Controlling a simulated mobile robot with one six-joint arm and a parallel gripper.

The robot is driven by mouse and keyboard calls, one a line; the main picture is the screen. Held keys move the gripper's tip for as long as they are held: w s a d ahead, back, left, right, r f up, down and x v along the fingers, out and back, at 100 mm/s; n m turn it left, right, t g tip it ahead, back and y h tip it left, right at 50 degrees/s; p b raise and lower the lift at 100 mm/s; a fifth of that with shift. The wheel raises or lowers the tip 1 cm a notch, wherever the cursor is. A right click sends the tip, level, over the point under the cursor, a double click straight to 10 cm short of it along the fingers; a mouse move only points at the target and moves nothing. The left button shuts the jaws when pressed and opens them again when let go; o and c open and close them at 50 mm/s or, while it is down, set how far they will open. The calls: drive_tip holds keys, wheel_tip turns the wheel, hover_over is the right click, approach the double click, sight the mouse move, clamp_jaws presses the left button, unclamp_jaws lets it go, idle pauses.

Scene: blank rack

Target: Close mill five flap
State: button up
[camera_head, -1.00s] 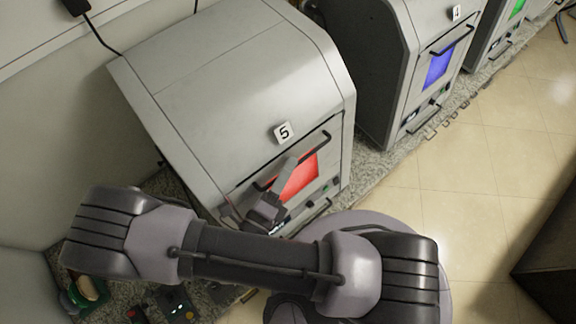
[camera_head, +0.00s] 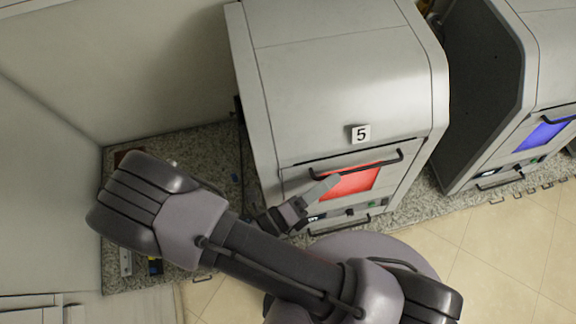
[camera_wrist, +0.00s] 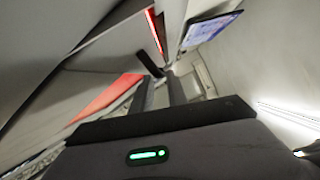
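Mill five (camera_head: 330,85) is a grey cabinet with a white "5" label, in the middle of the head view. Its front flap (camera_head: 296,180) has a glowing red window (camera_head: 356,181) and a dark bar handle (camera_head: 385,161). The flap looks close to flush with the front; any small gap is hard to judge. My gripper (camera_head: 331,186) is at the left part of the flap, just below the handle's left end. In the wrist view its two fingers (camera_wrist: 161,85) are apart, with a narrow gap and nothing clearly held. A dark bar shows just beyond the fingertips; contact is unclear.
Another mill (camera_head: 540,75) with a blue screen stands to the right, separated by a gap. A lower bar (camera_head: 340,226) runs beneath mill five's flap. Speckled counter (camera_head: 185,150) lies to the left, against the wall. Tiled floor (camera_head: 480,260) is open at lower right.

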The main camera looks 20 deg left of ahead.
drive_tip(key=r+b+v, duration=0.1)
drive_tip(key=v, duration=1)
drive_tip(key=shift+s+f, duration=0.4)
drive_tip(key=shift+f, duration=0.05)
drive_tip(key=shift+a, duration=0.1)
